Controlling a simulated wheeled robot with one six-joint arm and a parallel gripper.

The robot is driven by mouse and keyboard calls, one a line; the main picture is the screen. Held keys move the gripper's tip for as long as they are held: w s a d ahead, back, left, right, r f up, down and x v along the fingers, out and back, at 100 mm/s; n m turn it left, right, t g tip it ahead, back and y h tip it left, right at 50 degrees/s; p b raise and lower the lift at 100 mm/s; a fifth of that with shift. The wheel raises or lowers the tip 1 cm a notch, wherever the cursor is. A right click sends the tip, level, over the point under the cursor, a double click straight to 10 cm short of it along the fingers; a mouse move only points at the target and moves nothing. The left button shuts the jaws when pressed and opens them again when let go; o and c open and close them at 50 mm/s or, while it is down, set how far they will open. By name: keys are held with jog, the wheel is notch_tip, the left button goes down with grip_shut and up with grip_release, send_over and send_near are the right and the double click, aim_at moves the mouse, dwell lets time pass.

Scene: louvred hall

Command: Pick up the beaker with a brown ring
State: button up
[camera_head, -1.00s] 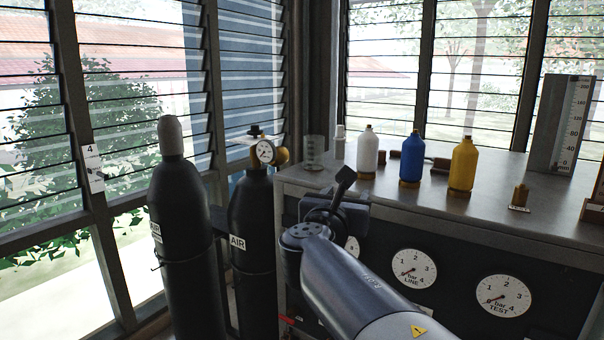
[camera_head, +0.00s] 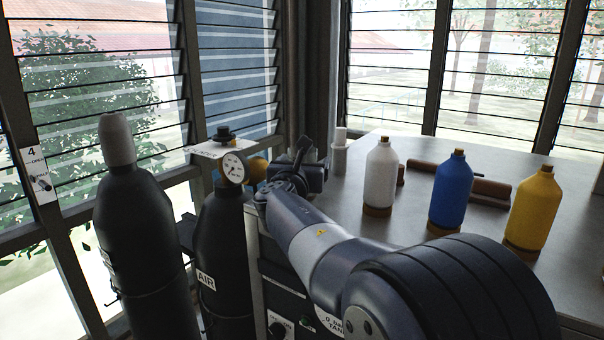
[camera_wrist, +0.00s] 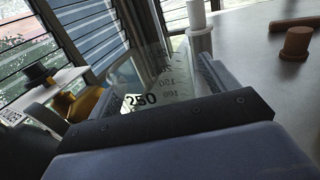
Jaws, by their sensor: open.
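A clear beaker (camera_wrist: 150,72) with dark volume marks, 250 the largest, shows in the wrist view. It stands in front of the palm, between the two fingers of my gripper (camera_wrist: 168,62). The fingers are open on either side of it; I cannot tell whether either touches the glass. Its lower part is hidden by the gripper body, and I see no brown ring on it. In the head view my gripper (camera_head: 300,168) is at the bench's left corner and hides the beaker.
White (camera_head: 380,178), blue (camera_head: 451,192) and yellow (camera_head: 533,210) bottles stand on the bench (camera_head: 420,235). A white cylindrical item (camera_head: 339,155) stands just behind my gripper. Left are black gas cylinders (camera_head: 140,235) and a pressure gauge (camera_head: 234,168). Louvred windows lie behind.

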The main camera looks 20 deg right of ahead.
jog(key=shift+c, duration=0.5)
jog(key=c, duration=1)
jog(key=shift+o, duration=0.2)
